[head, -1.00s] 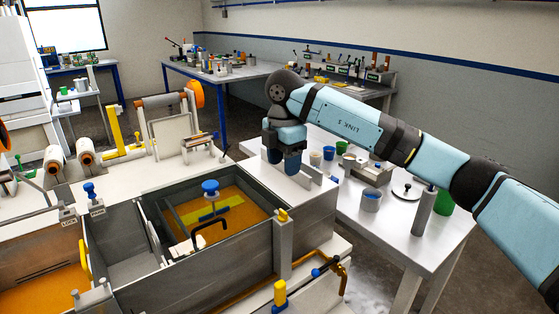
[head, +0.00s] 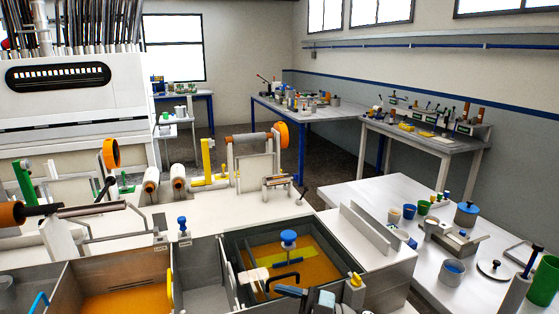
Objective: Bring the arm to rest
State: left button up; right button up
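My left gripper is not in view. The resin bath (head: 170,275) has an open compartment on the right with amber liquid, a blue-knobbed fitting (head: 288,238) and a black handle (head: 284,277). No held object can be seen.
A roller stand (head: 255,160) is behind the bath. Workbenches line the back wall. The space above the bath is clear.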

jog(key=s+d+f+m+t+h+p, duration=0.2)
jog(key=d+f+m+t+h, duration=0.4)
jog(key=m+t, duration=0.25)
jog(key=s+d+f+m+t+h+p, duration=0.1)
jog(key=s+d+f+m+t+h, duration=0.2)
jog(key=d+f+m+t+h, duration=0.45)
jog(key=s+d+f+m+g+h+p, duration=0.1)
jog(key=s+d+f+m+g+h, duration=0.1)
jog(key=s+f, duration=0.3)
jog(key=s+d+f+m+g+h+p, duration=0.1)
jog(key=s+d+f+m+g+h, duration=0.1)
jog(key=s, duration=0.7)
notch_tip(320, 180, down, 4)
jog(key=d+g+h, duration=0.1)
jog(key=g, duration=0.1)
jog(key=shift+s+d+r+g, duration=0.15)
jog(key=shift+s+d+g, duration=0.2)
jog(key=shift+s+g, duration=0.05)
